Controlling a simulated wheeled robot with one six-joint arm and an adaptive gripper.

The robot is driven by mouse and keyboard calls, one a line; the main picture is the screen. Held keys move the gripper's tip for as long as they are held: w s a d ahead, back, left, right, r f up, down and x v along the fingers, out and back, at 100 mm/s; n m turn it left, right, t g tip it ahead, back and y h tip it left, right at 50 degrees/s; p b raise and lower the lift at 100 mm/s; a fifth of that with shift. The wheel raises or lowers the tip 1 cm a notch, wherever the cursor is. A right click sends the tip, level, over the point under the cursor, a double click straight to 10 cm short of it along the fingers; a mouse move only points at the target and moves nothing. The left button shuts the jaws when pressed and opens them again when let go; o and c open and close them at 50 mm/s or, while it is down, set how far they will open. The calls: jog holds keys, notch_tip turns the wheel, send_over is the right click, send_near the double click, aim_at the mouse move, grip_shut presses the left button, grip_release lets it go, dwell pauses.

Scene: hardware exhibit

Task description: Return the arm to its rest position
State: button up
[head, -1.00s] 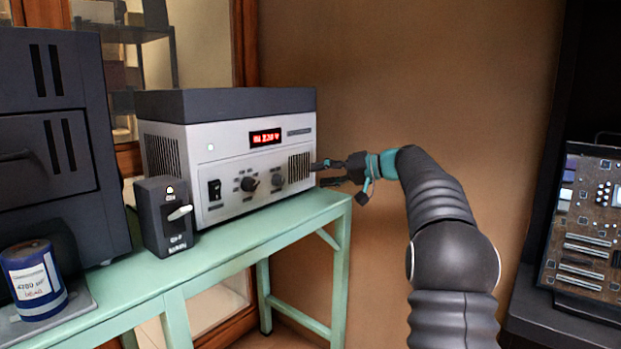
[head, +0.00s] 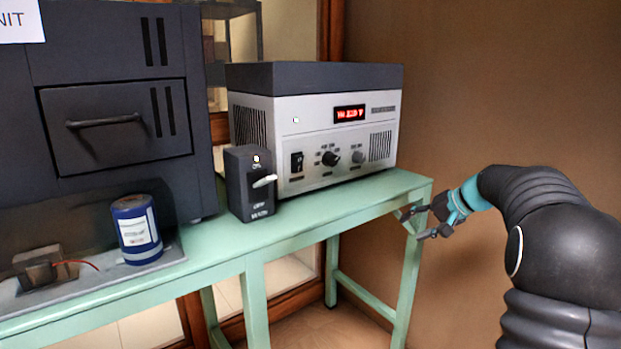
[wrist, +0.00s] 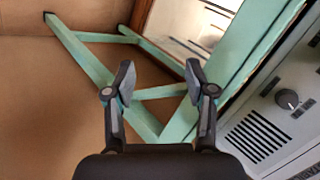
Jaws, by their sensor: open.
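My gripper (head: 424,223) is open and empty at the right end of the green bench (head: 300,222) in the head view, in front of its right leg. In the wrist view my gripper (wrist: 160,85) shows two spread fingers with nothing between them and the bench frame (wrist: 165,92) behind. My arm bends down to the right of the bench, with its dark, ribbed links at the right edge of the head view.
A power supply (head: 310,115) with a red display stands on the bench, beside a small switch box (head: 240,190). A blue can (head: 136,228) and a dark cabinet (head: 120,80) are at left. The brown wall (head: 480,90) behind my arm is bare.

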jog(key=s+a+f+n+h, duration=0.1)
jog(key=s+a, duration=0.3)
jog(key=s, duration=0.9)
jog(key=s+a+f+n+h, duration=0.2)
jog(key=s+a+h, duration=0.1)
jog(key=s, duration=1)
jog(key=s+a+f+n+h, duration=0.1)
jog(key=s+a, duration=0.3)
jog(key=s, duration=1)
jog(key=shift+a+f+n+g+h, duration=0.35)
jog(key=shift+n+h, duration=0.25)
jog(key=shift+h, duration=0.3)
